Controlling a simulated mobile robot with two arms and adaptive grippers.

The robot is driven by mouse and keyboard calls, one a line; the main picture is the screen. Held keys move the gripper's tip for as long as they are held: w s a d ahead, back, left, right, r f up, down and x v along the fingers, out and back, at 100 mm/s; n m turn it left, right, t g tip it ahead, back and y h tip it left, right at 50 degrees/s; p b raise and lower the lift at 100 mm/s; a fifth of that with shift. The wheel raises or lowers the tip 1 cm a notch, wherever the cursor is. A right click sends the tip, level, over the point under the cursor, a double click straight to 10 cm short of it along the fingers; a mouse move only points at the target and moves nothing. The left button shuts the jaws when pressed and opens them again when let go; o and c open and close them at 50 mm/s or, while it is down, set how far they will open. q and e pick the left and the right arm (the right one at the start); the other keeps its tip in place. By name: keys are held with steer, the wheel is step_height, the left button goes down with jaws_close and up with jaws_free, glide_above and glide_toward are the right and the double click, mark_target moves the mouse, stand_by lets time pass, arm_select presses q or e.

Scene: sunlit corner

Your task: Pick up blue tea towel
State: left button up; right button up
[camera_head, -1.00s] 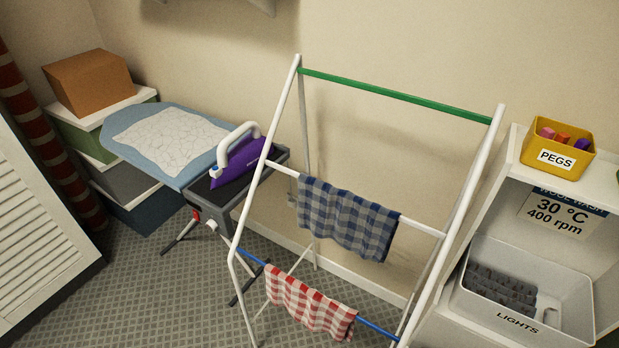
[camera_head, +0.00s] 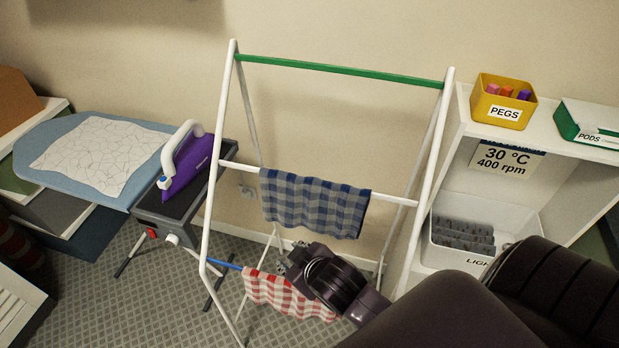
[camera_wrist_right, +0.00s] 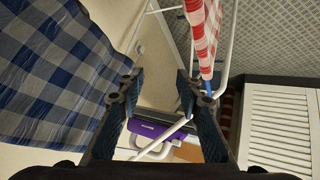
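The blue and grey checked tea towel (camera_head: 314,204) hangs over the white middle rail of the drying rack (camera_head: 212,190). In the right wrist view the towel (camera_wrist_right: 55,80) fills the left side, to the left of the fingers. My right gripper (camera_head: 287,262) is just below the towel's lower edge in the head view, near the red checked towel. In the wrist view its two fingers (camera_wrist_right: 162,92) are spread apart with nothing between them. My left gripper is out of view.
A red and white towel (camera_head: 275,293) hangs on the rack's lower blue rail; it also shows in the wrist view (camera_wrist_right: 201,35). An iron (camera_head: 188,170) stands by the ironing board (camera_head: 50,130) at left. A shelf with a pegs box (camera_head: 488,86) and a lights bin (camera_head: 505,215) is at right.

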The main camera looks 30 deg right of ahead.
steer(key=w+a+r+n+t+y, duration=0.25)
steer(key=w+r, duration=0.25)
steer(key=r, duration=0.3)
steer(key=w+a+r+n+t+y, duration=0.1)
steer(key=w+a+r+n+t, duration=0.4)
steer(key=r, duration=0.4)
steer(key=w+a+r+n+t+y, duration=0.2)
steer(key=w+r, duration=0.4)
steer(key=r, duration=0.2)
steer(key=s+a+r+n+g+y, duration=0.3)
steer(key=a+r+n+g+y, duration=0.3)
steer(key=n, duration=0.5)
steer(key=s+a+r+n+g+y, duration=0.3)
steer(key=s+a+n+g+y, duration=0.1)
steer(key=a+n+y, duration=0.6)
steer(key=n+g+h, duration=0.8)
steer(key=n+h, duration=0.2)
steer(key=h, duration=1.1)
glide_above(313, 180)
step_height(313, 180, down, 12)
steer(key=shift+w+a+f, duration=0.1)
steer(key=shift+a+f, duration=0.05)
steer(key=shift+f, duration=0.05)
steer(key=shift+d+m, duration=0.25)
step_height(313, 180, down, 10)
steer(key=b, duration=0.6)
steer(key=shift+a+b, duration=0.1)
steer(key=shift+b, duration=0.2)
